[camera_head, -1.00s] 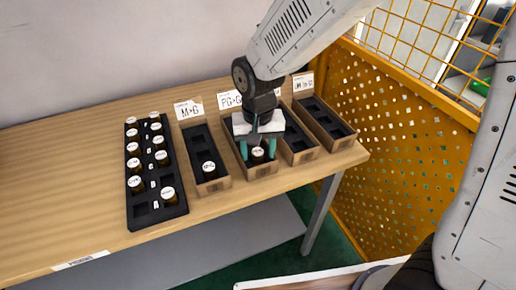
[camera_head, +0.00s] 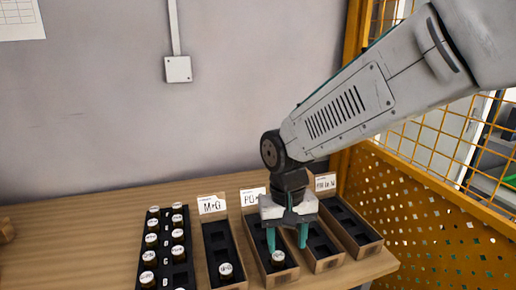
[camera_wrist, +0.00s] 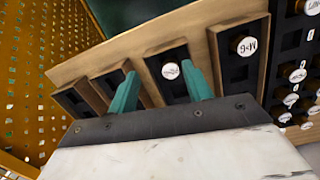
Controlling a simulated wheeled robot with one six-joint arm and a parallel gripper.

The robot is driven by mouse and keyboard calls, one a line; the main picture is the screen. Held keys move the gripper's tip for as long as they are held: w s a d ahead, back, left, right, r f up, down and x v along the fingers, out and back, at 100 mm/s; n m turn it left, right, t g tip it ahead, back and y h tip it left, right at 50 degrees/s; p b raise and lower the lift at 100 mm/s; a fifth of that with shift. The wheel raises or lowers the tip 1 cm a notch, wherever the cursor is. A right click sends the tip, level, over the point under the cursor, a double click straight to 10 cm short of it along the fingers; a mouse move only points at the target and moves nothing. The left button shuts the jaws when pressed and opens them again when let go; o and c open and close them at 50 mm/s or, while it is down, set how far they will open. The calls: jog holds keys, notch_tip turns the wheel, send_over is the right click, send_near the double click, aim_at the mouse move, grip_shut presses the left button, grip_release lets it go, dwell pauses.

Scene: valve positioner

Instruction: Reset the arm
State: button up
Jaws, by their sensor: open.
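My gripper (camera_head: 287,240) is open, its two teal fingers pointing down over the cardboard box (camera_head: 266,272) labelled PG. A white-capped vial (camera_head: 278,258) stands in that box, just in front of the fingertips in the head view. In the wrist view, this vial (camera_wrist: 170,71) lies beyond and between the open fingers (camera_wrist: 160,88), with nothing held. The box labelled M>G (camera_head: 214,282) holds another white-capped vial (camera_head: 226,270), which also shows in the wrist view (camera_wrist: 245,46). My arm reaches in from the upper right and hides part of the labels.
A black rack (camera_head: 192,222) with several white-capped vials stands left of the boxes. Two boxes with no vials seen, a middle one (camera_head: 328,264) and a right one (camera_head: 370,247), stand beside a yellow perforated fence (camera_head: 440,225).

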jog(key=s+d+r+t, duration=0.1)
jog(key=s+d+r, duration=0.3)
jog(key=s+d, duration=0.4)
jog(key=s+d+r+m+t, duration=0.1)
jog(key=s+d+r, duration=0.4)
jog(key=s+d, duration=0.4)
jog(key=shift+d+r+m, duration=0.25)
jog(key=shift+d+m, duration=0.05)
jog(key=shift+d, duration=0.95)
